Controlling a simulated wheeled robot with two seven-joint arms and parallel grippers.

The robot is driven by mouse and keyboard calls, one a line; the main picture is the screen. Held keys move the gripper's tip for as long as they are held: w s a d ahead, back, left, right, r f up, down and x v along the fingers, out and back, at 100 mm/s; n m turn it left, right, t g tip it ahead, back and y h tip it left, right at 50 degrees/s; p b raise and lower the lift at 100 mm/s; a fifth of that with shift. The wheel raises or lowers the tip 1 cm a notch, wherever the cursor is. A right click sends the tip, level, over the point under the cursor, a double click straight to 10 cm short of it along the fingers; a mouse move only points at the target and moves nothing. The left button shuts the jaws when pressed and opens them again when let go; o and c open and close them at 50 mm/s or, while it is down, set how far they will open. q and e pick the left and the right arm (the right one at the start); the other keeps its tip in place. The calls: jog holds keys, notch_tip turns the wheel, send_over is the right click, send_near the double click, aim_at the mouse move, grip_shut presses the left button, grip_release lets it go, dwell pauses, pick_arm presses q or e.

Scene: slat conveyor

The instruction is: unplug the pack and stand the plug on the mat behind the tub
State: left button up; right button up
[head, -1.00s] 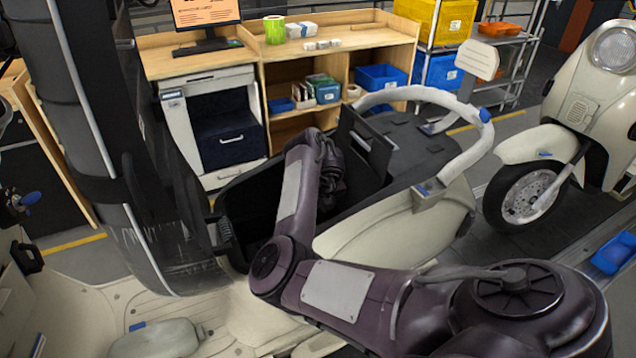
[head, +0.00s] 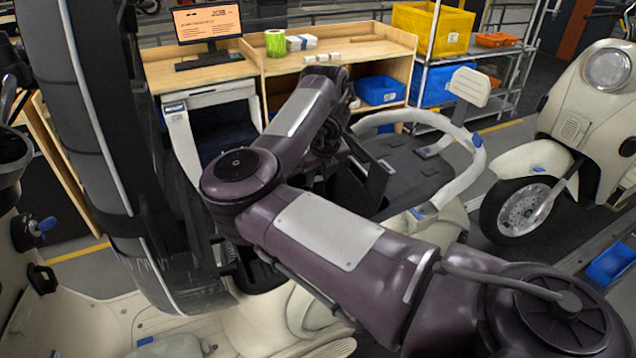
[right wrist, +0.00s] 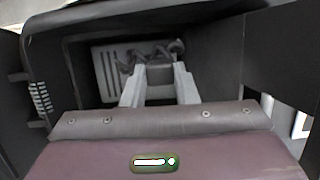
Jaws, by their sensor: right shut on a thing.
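The black tub (head: 262,277) is in the scooter body in front of me, mostly hidden behind my right arm. My right gripper (right wrist: 158,78) is shut on a grey block, the plug (right wrist: 160,74), with dark cable curling just beyond it. In the head view my forearm hides the fingers. The pack (right wrist: 106,72) shows in the right wrist view as a pale slotted face beyond the fingers. I cannot tell whether plug and pack still touch. The dark mat (head: 425,168) lies behind the tub, partly covered by the scooter's rail. My left gripper is not in view.
A dark upright panel (head: 372,172) stands at the tub's back edge beside my wrist. A pale curved rail (head: 462,180) arcs over the mat. A wooden bench (head: 375,47) stands behind.

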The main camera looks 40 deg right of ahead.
jog(key=shift+r+p, duration=2.1)
jog(key=shift+r, duration=1.55)
jog(key=shift+r, duration=0.1)
jog(key=shift+r, duration=2.35)
jog(key=shift+r, duration=0.25)
notch_tip(320, 180, up, 9)
send_over(318, 179)
jog(key=shift+s+f, duration=0.1)
jog(key=shift+f, duration=0.1)
